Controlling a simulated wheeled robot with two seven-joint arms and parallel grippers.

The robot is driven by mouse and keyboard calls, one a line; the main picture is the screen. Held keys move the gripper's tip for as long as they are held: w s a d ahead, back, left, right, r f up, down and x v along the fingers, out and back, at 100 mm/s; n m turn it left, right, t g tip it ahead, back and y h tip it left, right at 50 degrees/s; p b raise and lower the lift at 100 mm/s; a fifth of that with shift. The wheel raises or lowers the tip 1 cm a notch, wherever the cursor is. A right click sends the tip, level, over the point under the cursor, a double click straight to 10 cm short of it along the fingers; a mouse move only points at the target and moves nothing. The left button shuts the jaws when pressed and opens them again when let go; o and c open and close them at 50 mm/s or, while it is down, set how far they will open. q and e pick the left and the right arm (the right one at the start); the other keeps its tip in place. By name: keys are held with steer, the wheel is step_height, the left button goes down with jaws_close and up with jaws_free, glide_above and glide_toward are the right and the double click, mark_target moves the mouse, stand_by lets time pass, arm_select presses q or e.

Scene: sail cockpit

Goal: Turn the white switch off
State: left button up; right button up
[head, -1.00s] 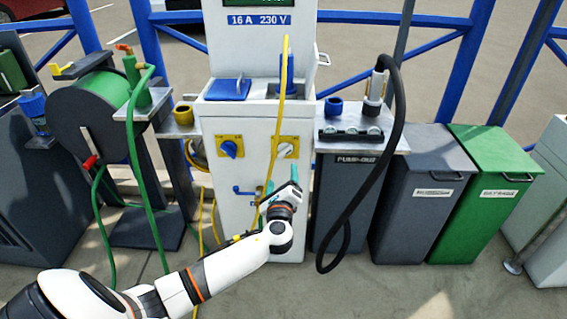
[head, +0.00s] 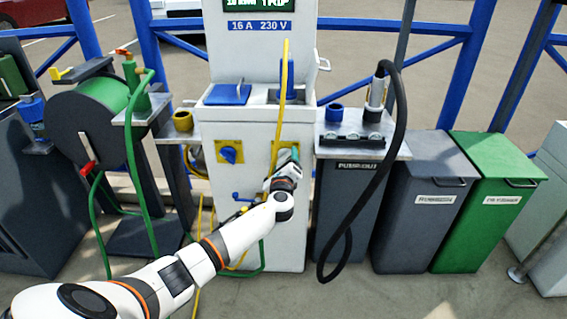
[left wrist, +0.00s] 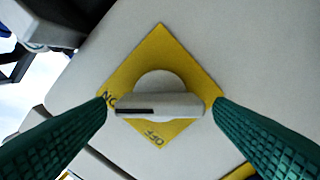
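The white switch (left wrist: 160,88) is a round knob with a bar handle on a yellow plate (left wrist: 157,50), set like a diamond in the left wrist view. The black mark on its bar points left to the ON label (left wrist: 109,99); the OFF label (left wrist: 154,137) is at the bottom. My left gripper (left wrist: 162,104) is open, with green fingers at either end of the bar and a small gap visible on each side. In the head view my left gripper (head: 288,160) covers most of the switch on the white cabinet (head: 285,240). My right gripper is not in view.
A blue switch (head: 229,154) on its own yellow plate is left of my gripper. A yellow cable (head: 283,90) hangs down the cabinet's front by the gripper. A black hose (head: 398,110) loops to the right. A blue tap (head: 241,197) sits below.

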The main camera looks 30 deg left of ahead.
arm_select(q)
steer(key=c, duration=0.9)
steer(key=shift+f, duration=0.1)
steer(key=shift+c, duration=0.2)
